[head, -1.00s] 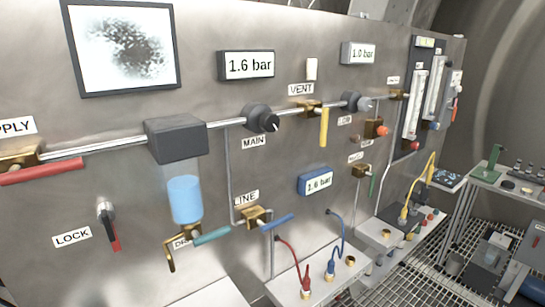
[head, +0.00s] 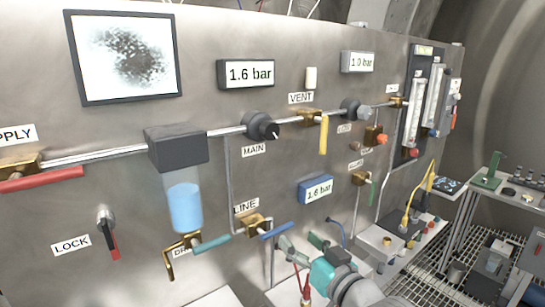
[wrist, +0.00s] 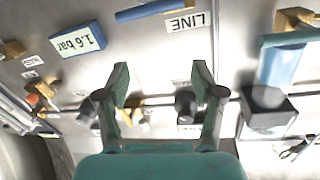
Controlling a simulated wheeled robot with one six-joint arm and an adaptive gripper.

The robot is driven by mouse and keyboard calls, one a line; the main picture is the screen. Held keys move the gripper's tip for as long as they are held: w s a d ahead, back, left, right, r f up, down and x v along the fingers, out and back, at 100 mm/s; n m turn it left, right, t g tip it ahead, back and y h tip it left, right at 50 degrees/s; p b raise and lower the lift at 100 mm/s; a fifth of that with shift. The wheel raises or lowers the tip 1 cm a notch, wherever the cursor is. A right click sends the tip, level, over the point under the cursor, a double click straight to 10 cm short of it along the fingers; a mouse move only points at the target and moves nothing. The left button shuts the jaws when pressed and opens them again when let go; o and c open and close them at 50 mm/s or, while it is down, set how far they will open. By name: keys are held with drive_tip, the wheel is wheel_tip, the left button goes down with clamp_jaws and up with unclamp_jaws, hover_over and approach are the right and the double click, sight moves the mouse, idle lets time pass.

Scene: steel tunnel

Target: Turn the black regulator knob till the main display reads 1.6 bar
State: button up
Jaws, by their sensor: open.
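The black regulator knob (head: 261,126) sits on the pipe above the MAIN label, with a white mark toward its lower right. The main display (head: 246,74) above it reads 1.6 bar. My gripper (head: 302,241) is open and empty, low in front of the panel, below and right of the knob and apart from it. In the wrist view, which shows the panel upside down, my gripper (wrist: 162,76) has its jaws spread. The knob (wrist: 187,104) appears there beside the right finger, partly hidden by it.
A blue-framed display (head: 316,189) reads 1.6 bar, and a second upper display (head: 359,62) reads 1.0 bar. A yellow vent lever (head: 323,135), a blue line lever (head: 276,231) and a grey load knob (head: 355,109) stick out nearby. A shelf with hoses lies below.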

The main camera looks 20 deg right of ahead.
wheel_tip(320, 180, up, 12)
drive_tip(key=w+n+y, duration=0.2)
drive_tip(key=n, duration=0.2)
approach(273, 132)
drive_tip(key=shift+y, duration=0.3)
drive_tip(key=x, duration=1)
drive_tip(key=shift+w+d+f, duration=0.1)
drive_tip(key=shift+f, duration=0.05)
drive_tip(key=c, duration=1.1)
drive_tip(key=shift+n, duration=0.3)
drive_tip(key=shift+c, duration=0.2)
